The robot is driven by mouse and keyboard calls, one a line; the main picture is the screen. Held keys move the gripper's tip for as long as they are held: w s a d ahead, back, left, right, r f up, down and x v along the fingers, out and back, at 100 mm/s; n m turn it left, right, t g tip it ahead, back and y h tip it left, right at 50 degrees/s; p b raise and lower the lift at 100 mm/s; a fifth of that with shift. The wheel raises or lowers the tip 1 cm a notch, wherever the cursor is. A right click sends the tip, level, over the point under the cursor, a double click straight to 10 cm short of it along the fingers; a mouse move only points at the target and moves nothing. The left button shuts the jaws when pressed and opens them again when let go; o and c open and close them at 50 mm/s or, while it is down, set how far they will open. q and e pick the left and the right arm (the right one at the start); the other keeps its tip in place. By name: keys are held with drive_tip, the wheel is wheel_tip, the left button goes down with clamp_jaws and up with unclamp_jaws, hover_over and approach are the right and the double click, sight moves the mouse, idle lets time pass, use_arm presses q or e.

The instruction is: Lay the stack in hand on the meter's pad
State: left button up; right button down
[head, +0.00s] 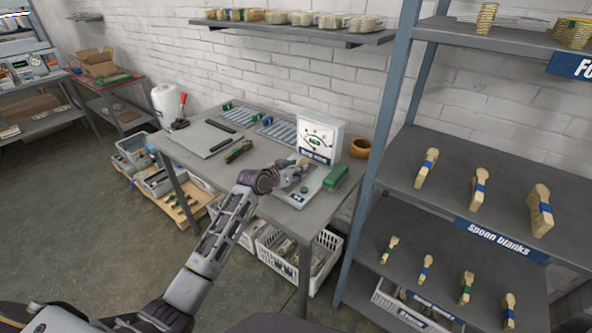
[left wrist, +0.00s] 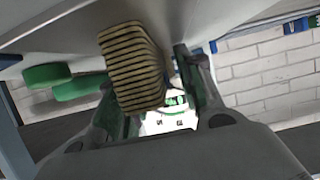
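My left gripper (head: 292,178) is over the right front of the grey work table (head: 240,166), at the foot of the white meter (head: 319,138). In the left wrist view, a stack of thin wooden blanks (left wrist: 133,65) fills the space between the fingers of my left gripper (left wrist: 155,85). I take the fingers as shut on it, though the contact is partly hidden. The arm and hand hide the stack in the head view. The meter's pale pad (head: 311,180) lies under and beside the gripper; whether the stack touches it cannot be told. My right gripper is out of view.
A green round button (head: 304,190) and a green block (head: 335,177) are close right of the gripper. A brown pot (head: 360,148) stands right of the meter. Blue slatted racks (head: 277,131) lie behind left. A shelf upright (head: 378,150) rises right of the table.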

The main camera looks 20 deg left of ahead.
use_arm(q)
drive_tip(key=shift+r, duration=0.15)
